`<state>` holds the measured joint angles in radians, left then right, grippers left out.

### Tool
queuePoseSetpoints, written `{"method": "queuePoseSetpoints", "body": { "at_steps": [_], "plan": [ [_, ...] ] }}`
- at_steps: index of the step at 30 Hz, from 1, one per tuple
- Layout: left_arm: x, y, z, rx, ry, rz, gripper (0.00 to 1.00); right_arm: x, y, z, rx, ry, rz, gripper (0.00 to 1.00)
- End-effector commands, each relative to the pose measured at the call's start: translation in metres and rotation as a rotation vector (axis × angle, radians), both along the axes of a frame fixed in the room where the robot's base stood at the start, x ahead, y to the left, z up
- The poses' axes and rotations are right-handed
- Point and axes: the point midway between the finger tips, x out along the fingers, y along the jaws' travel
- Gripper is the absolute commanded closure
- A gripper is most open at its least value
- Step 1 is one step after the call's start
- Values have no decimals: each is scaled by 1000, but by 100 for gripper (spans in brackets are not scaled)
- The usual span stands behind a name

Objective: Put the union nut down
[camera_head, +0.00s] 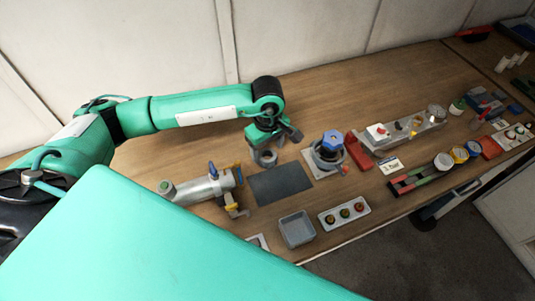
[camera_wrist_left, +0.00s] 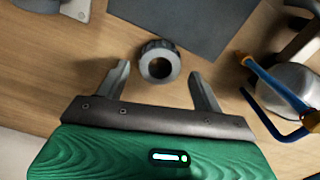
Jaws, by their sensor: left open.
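The union nut (camera_wrist_left: 159,65) is a dark ribbed ring with a lighter grey inner ring and an open centre. In the left wrist view it lies on the wooden table just beside the dark mat, between and slightly beyond my open fingertips, with clear gaps to both. In the head view the nut (camera_head: 266,158) shows as a grey ring just behind the mat, under my left gripper (camera_head: 272,141). My left gripper (camera_wrist_left: 161,82) is open and holds nothing. My right gripper is not in view.
The dark mat (camera_head: 280,184) is bare. A silver cylinder with blue and yellow fittings (camera_head: 200,189) lies left of it, and a blue-topped device (camera_head: 330,152) stands right. A grey tray (camera_head: 296,229) and a button panel (camera_head: 345,213) are in front.

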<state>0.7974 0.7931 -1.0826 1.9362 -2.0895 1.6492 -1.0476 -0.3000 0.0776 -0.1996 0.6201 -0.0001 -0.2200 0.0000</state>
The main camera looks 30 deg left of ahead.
Motion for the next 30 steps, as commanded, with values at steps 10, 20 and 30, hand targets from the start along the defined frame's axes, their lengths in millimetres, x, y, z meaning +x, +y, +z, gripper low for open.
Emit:
{"method": "queuePoseSetpoints", "body": {
  "at_steps": [10,20,30],
  "plan": [
    [0,-1,-24,0,-1,0,32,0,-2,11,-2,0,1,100],
    [0,0,-24,0,-1,0,75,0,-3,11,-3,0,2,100],
    [0,0,-22,0,-2,1,84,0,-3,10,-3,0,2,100]
  ]
}}
